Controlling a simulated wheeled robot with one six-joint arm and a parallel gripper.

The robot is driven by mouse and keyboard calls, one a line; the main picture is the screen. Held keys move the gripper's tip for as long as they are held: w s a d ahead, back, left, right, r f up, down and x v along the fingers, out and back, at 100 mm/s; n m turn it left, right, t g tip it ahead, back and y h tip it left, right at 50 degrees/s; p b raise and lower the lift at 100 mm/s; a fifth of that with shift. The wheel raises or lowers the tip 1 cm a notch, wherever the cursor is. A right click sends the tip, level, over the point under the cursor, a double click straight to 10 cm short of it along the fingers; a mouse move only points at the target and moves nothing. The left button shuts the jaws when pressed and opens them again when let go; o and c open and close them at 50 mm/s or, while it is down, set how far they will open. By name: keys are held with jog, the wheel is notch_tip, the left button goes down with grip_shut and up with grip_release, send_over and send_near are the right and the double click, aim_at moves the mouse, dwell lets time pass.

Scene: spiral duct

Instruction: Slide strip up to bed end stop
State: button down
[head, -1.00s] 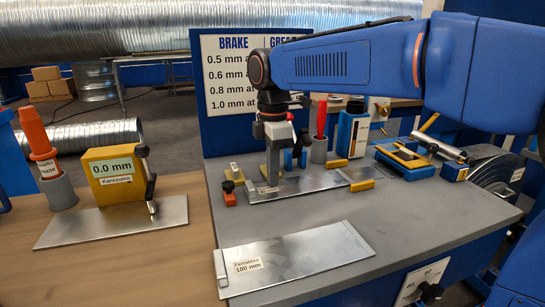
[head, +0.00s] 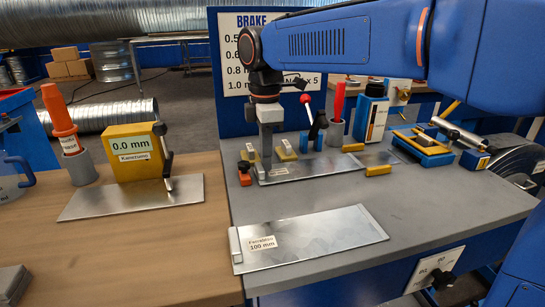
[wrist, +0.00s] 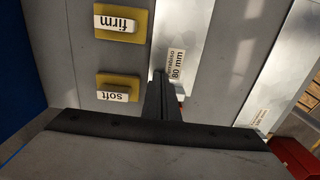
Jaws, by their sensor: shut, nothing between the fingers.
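A bright metal strip (head: 325,165) lies flat on the grey bench, and the wrist view shows it (wrist: 190,25) with an "80 mm" label. A small pale block (head: 261,172) stands at its left end; I cannot tell whether this is the bed end stop. My gripper (head: 267,155) points down at the strip's left end, and its fingers are shut with nothing between them. In the wrist view the dark fingertips (wrist: 160,80) are beside the strip's labelled end. Whether they touch it is unclear.
Yellow pads marked "firm" (wrist: 124,20) and "soft" (wrist: 118,88) lie beside the strip. A red-knobbed lever (head: 312,118) stands behind it. A larger "100 mm" sheet (head: 320,235) lies in front. A yellow gauge (head: 138,153) stands left. Bare bench shows between the sheets.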

jog(key=shift+s+a, duration=0.25)
jog(key=shift+a, duration=0.55)
